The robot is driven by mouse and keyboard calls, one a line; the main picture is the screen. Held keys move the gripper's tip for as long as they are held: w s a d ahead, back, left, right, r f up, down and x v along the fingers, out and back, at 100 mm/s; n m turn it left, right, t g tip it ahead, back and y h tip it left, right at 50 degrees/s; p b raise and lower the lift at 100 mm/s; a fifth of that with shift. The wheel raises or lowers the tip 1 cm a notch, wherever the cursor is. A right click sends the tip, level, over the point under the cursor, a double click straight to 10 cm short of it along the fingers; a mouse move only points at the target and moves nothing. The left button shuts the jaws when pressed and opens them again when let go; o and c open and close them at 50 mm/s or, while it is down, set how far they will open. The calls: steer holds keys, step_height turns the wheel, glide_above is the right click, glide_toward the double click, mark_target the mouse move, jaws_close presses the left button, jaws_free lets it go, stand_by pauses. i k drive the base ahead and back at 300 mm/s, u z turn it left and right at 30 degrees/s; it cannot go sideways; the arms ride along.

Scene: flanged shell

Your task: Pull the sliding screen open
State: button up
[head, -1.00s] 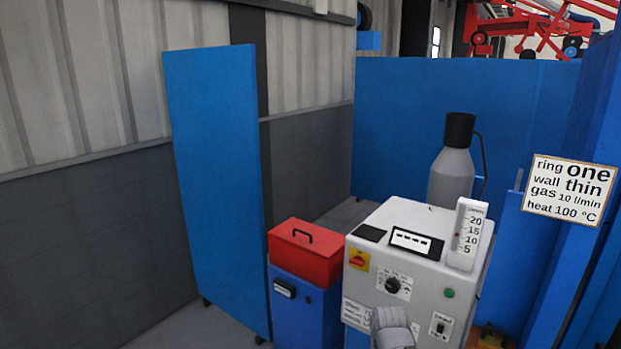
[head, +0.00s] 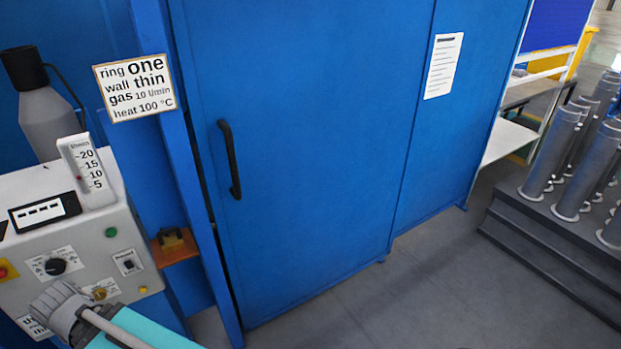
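The sliding screen (head: 310,150) is a large flat blue panel in the middle of the head view. A black vertical bar handle (head: 229,160) is fixed near its left edge. A narrow dark gap runs between that edge and the blue post (head: 187,160) on the left. The screen's lower edge is close to the floor. My gripper is not in view, and nothing is seen touching the handle.
A fixed blue panel with a white notice (head: 443,66) adjoins on the right. A grey machine (head: 90,240) and gas cylinder (head: 48,125) stand left, with a sign (head: 135,88) above. Flanged pipes (head: 552,150) stand on a dark stepped platform (head: 545,235). The grey floor (head: 370,310) before the screen is clear.

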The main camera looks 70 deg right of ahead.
mark_target(305, 115)
steer(key=z, duration=2.4)
